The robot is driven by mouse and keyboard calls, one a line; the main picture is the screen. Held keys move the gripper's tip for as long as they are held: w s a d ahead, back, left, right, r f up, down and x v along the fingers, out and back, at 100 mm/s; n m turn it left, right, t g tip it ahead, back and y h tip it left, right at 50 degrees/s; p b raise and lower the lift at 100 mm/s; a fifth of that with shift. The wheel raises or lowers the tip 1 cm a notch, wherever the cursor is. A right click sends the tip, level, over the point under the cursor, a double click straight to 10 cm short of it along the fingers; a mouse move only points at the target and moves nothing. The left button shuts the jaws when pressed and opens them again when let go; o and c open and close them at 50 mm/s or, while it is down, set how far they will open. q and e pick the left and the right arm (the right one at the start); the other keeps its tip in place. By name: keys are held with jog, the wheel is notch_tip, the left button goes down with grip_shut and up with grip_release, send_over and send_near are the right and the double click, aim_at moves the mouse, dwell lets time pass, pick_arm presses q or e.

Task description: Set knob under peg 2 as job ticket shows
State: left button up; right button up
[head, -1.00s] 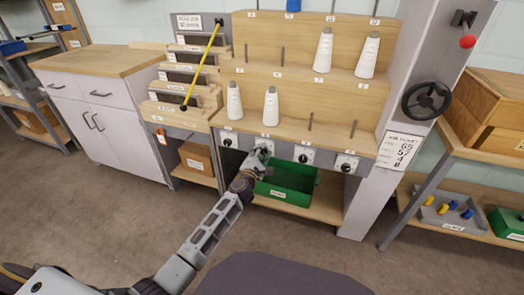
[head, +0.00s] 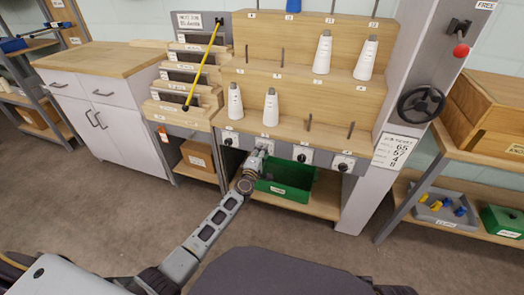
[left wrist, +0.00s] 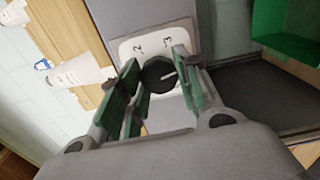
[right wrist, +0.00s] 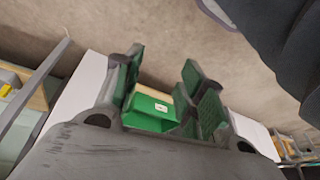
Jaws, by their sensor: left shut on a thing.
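The knob under peg 2 (left wrist: 158,76) is dark and round, on a white dial plate (left wrist: 133,50) with the figures 2 and 3 readable. Its white pointer line points to the right in the left wrist view. My left gripper (head: 265,149) is shut on this knob, its green-padded fingers on either side; it hides the knob in the head view. The job ticket (head: 397,151) hangs on the grey post and seems to read 65, 57, 4 and 8; its row labels are too small. My right gripper (right wrist: 163,84) is open and empty, seen only in its wrist view.
Other knobs flank it: one left (head: 230,139), two right (head: 303,155) (head: 343,163). White cones stand on the lower shelf at the left (head: 235,101) and beside it (head: 270,108). A green bin (head: 290,181) sits below the knob panel.

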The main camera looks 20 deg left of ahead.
pick_arm(q)
jog(key=m+p, duration=0.1)
jog(key=m, duration=0.1)
jog(key=shift+d+m, duration=0.1)
jog(key=shift+m, duration=0.2)
pick_arm(e)
jog(key=f, duration=0.2)
jog(key=shift+d+f+g, duration=0.2)
jog(key=shift+f+g, duration=0.1)
jog(key=shift+f, duration=0.05)
jog(key=shift+r, duration=0.1)
pick_arm(q)
jog(key=o, duration=1)
pick_arm(e)
jog(key=shift+w+r, duration=0.15)
jog(key=shift+w, duration=0.05)
pick_arm(q)
jog(key=shift+s+a, duration=0.15)
jog(key=shift+s, duration=2.85)
jog(key=shift+s+a, duration=0.1)
jog(key=shift+s, duration=2.9)
pick_arm(e)
jog(key=shift+s, duration=0.15)
